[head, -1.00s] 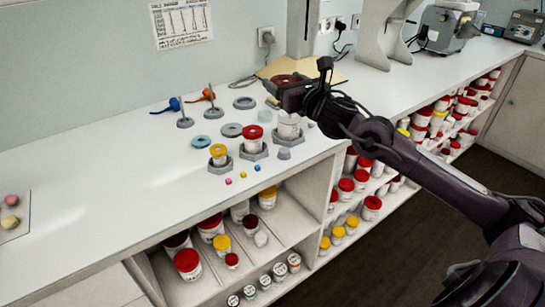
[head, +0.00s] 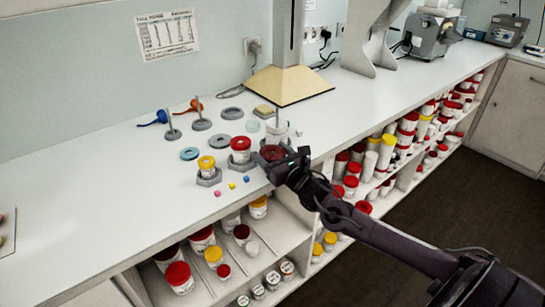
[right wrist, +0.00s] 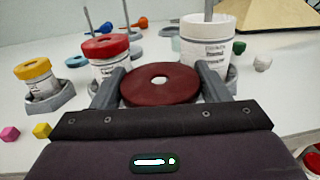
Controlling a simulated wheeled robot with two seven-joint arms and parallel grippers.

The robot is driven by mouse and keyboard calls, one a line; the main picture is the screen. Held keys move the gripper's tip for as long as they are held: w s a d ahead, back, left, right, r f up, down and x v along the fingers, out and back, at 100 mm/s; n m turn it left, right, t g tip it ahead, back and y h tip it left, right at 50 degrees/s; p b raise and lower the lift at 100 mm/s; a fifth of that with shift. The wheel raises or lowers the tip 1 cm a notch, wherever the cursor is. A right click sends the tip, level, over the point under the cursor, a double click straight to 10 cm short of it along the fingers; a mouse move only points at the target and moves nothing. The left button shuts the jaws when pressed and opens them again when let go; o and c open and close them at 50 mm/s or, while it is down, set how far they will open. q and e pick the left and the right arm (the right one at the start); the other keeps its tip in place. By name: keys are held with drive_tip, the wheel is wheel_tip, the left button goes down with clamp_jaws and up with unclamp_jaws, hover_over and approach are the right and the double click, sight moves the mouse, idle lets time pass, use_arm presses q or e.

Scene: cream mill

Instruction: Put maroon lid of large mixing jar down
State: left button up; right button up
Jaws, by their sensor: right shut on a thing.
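The maroon lid (head: 271,153), a flat disc with a hole in its middle, is held between the fingers of my right gripper (head: 276,160). In the right wrist view the lid (right wrist: 160,84) lies flat between both fingertips. It is low over the counter, in front of the large open white jar (head: 280,136), which has a rod standing in it. The jar also shows behind the lid in the right wrist view (right wrist: 207,46). I cannot tell whether the lid touches the counter. My left gripper is out of view.
A red-lidded jar (head: 240,148) and a yellow-lidded jar (head: 206,166) stand in grey holders left of the lid. Small coloured cubes (head: 232,185) lie near the front edge. Grey discs (head: 231,113) and stands are farther back. The counter (head: 120,200) is clear farther left.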

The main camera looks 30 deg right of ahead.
drive_tip(key=shift+f, duration=0.65)
drive_tip(key=shift+f+b, duration=0.55)
drive_tip(key=shift+f, duration=0.05)
drive_tip(key=o, duration=1)
drive_tip(key=shift+f, duration=0.1)
drive_tip(key=shift+c, duration=0.2)
drive_tip(key=shift+r+p, duration=0.45)
drive_tip(key=shift+p, duration=0.05)
drive_tip(key=shift+s+r, duration=0.1)
drive_tip(key=shift+s, duration=0.15)
drive_tip(key=s, duration=1.1)
drive_tip(key=shift+s+a+r, duration=0.15)
drive_tip(key=shift+s+r, duration=0.05)
drive_tip(key=shift+s, duration=0.05)
